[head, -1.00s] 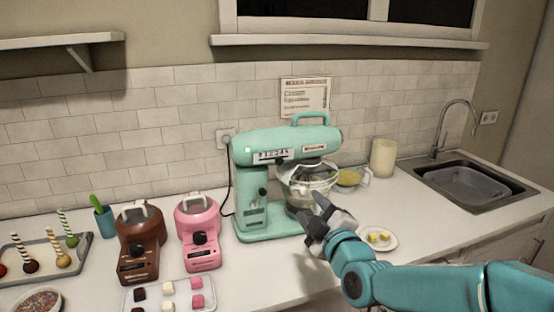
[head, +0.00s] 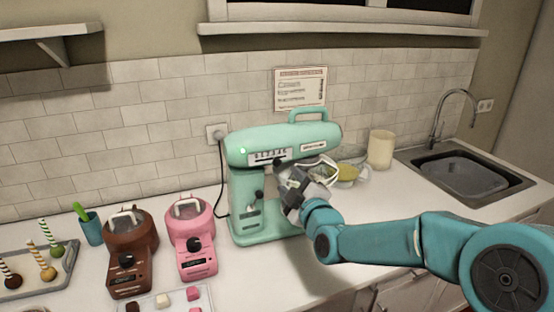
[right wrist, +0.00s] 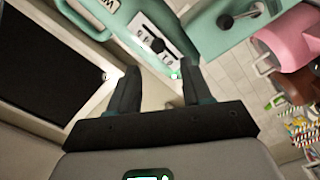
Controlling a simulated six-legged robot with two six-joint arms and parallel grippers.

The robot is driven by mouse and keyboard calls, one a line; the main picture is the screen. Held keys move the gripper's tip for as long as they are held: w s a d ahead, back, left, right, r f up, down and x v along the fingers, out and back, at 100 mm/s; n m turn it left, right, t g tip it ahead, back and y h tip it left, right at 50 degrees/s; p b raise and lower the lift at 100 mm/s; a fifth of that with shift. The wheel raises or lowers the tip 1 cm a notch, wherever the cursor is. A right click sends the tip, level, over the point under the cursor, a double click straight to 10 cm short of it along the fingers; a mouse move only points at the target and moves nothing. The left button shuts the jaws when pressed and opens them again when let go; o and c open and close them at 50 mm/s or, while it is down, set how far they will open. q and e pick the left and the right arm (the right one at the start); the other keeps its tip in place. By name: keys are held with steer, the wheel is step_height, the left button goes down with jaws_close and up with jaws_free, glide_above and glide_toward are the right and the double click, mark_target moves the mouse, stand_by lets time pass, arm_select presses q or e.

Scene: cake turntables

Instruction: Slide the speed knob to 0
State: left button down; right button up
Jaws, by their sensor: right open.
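The mint-green stand mixer (head: 240,150) stands on the counter. A white speed panel (head: 262,157) with dark markings is on the side of its head. In the right wrist view, a dark round speed knob (right wrist: 157,45) sits on this panel; which mark it is at is too small to tell. My right gripper (head: 280,170) is open and empty, just below and close to the panel's right end. In the right wrist view its two dark fingers (right wrist: 158,82) stand apart, with the panel and knob just beyond the tips. My left gripper is not in view.
A second dark knob (head: 259,194) is on the mixer's column. Pink (head: 190,225) and brown (head: 130,235) machines stand left of it. A glass bowl is partly hidden behind my right gripper. A cream canister (head: 381,150) and sink (head: 470,177) are at right.

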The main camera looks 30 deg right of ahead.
mark_target(278, 165)
steer(key=p+x, duration=0.2)
steer(key=x, duration=0.6)
steer(key=shift+w+r+p, duration=0.1)
steer(key=shift+p, duration=0.25)
steer(key=shift+w, duration=0.4)
steer(key=shift+d, duration=0.1)
steer(key=shift+s, duration=0.1)
steer(key=shift+w, duration=0.2)
jaws_close()
